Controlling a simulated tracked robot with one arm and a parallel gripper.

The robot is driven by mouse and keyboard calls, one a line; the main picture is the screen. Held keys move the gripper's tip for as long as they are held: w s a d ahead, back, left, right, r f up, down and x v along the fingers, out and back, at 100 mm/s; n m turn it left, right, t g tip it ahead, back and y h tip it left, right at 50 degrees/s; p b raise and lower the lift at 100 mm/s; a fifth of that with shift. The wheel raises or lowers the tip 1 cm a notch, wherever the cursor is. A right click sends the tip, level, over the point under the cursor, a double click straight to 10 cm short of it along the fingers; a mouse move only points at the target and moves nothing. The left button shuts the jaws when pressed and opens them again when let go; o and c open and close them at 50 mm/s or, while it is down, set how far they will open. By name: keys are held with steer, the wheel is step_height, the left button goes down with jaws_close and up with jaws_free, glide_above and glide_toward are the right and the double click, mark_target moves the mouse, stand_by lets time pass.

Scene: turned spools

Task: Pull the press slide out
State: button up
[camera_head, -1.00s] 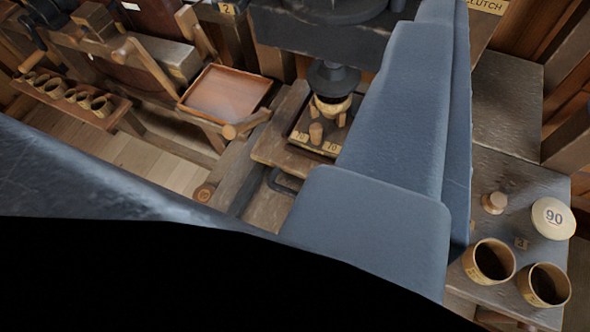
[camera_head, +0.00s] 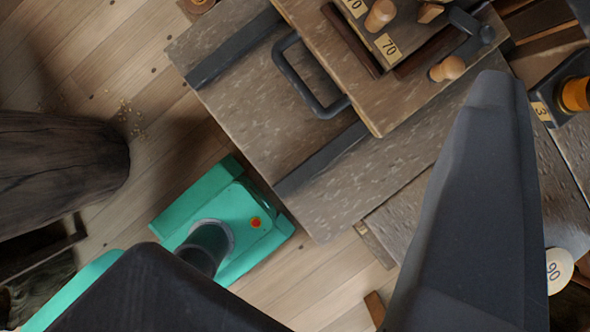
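The press slide (camera_head: 385,101) is a thick wooden board at the upper middle. A dark U-shaped handle (camera_head: 320,111) sticks out from its front edge. The slide lies on a wooden press bed (camera_head: 245,110) between two dark rails. On the slide are dark strips, small turned wooden pieces and labels reading 70.
A round white disc marked 90 (camera_head: 559,270) lies on the bench at the right. A dark cylinder with an orange band (camera_head: 575,94) is at the right edge. A dark round timber (camera_head: 60,165) stands at the left.

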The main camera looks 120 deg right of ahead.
steer(key=a+f+n+g+p, duration=0.4)
steer(key=a+f+n+p, duration=0.15)
steer(key=f, duration=0.35)
steer(key=n+g+h+p, duration=0.1)
steer(key=n+g+p, duration=0.2)
steer(key=n+p, duration=0.15)
glide_toward(299, 84)
steer(key=p+x, duration=0.2)
steer(key=x, duration=0.6)
steer(key=shift+f, duration=0.2)
jaws_close()
